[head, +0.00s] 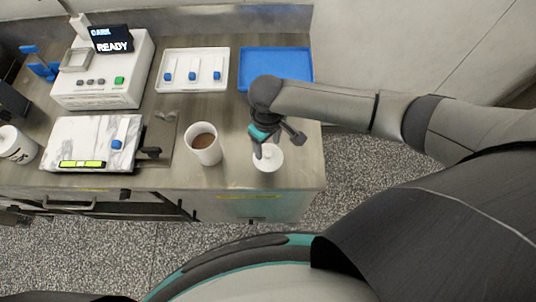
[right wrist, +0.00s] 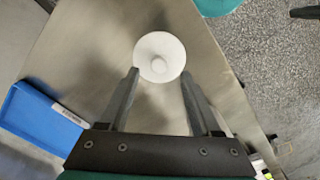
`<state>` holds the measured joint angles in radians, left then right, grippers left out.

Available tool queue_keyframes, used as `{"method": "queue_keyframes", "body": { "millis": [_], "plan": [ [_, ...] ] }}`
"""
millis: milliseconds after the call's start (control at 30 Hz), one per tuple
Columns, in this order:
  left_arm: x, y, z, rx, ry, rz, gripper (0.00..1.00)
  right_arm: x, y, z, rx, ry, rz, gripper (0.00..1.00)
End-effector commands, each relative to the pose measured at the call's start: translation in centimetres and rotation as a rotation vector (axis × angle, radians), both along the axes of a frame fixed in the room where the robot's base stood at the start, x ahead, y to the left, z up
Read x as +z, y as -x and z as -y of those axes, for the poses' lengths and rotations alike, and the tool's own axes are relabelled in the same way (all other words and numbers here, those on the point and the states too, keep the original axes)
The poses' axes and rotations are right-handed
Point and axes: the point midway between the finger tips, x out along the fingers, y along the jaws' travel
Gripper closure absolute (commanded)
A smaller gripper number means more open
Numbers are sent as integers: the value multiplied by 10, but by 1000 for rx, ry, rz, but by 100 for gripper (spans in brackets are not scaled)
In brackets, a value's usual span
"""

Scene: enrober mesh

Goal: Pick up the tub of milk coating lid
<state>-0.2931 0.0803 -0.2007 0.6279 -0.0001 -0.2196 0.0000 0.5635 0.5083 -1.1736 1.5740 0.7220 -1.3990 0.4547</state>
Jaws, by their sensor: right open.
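The lid (head: 268,158) is a white round disc with a small knob on top. It lies flat on the counter near its front right edge, and it also shows in the right wrist view (right wrist: 172,50). A white tub (head: 205,157) with brown contents stands open just left of the lid. My right gripper (head: 278,144) is over the lid, pointing down, and partly covers it in the head view. In the right wrist view its two fingers (right wrist: 160,75) are spread and empty, with the lid's knob just beyond and between their tips. My left gripper is not in view.
A blue tray (head: 276,58) lies behind my right arm, beside a white tray (head: 194,84) holding blue-ended tools. A white machine (head: 104,82) reading "READY" and a marble slab (head: 84,135) are at left. The counter's right and front edges are close to the lid.

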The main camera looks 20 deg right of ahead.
Motion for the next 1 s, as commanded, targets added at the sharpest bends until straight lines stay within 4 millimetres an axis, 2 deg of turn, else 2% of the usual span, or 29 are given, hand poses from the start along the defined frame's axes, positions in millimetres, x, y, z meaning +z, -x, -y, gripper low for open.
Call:
{"method": "queue_keyframes", "body": {
  "millis": [233,567,1000],
  "plan": [
    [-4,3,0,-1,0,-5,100,-32,0,1,1,1,-2,35],
    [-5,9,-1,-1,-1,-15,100,-37,0,2,1,1,-2,35],
    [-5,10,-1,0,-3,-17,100,-37,0,2,1,0,-1,84]
  ]
}}
